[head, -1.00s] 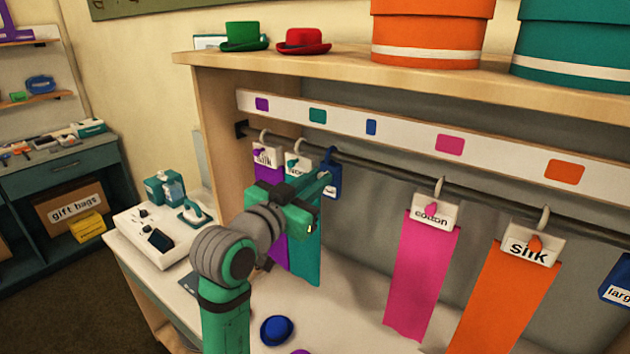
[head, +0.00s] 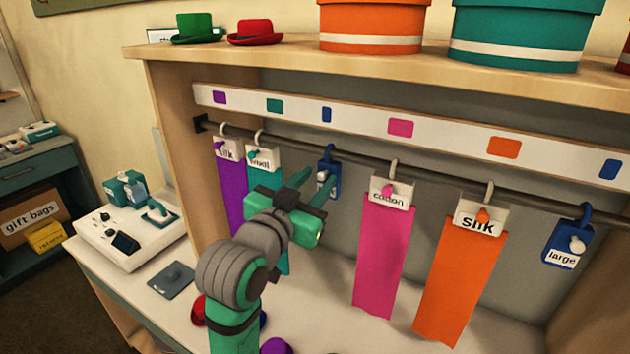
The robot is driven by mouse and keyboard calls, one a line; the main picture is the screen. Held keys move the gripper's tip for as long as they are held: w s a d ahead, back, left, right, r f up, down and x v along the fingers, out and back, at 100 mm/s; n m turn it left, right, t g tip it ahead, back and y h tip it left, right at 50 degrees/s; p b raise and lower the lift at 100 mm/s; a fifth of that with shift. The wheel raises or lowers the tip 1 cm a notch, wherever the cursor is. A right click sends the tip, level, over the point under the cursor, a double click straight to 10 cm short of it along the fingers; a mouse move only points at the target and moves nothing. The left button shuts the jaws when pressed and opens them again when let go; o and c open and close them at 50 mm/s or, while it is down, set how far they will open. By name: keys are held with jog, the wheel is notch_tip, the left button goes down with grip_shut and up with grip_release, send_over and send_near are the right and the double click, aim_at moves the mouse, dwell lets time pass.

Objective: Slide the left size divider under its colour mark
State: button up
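The left size divider (head: 335,181) is a blue tag with a pale knob and a white label. It hangs by its hook on the dark rail (head: 440,182), between the teal and pink cloths. Its colour mark, a blue rectangle (head: 326,114) on the white strip, lies almost straight above the hook. My gripper (head: 316,180) is just in front of and left of the divider. Its two fingers look spread, with the knob near their tips; I cannot tell whether they touch it. The label is partly hidden by a finger.
Purple (head: 233,195), teal (head: 265,178), pink (head: 384,255) and orange (head: 462,280) cloths hang on the rail. Another blue divider (head: 568,245), labelled "large", hangs at right under a blue mark (head: 611,169). Hats (head: 194,29) and round boxes stand on the shelf above.

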jog(key=shift+a, duration=0.15)
jog(key=v, duration=1.1)
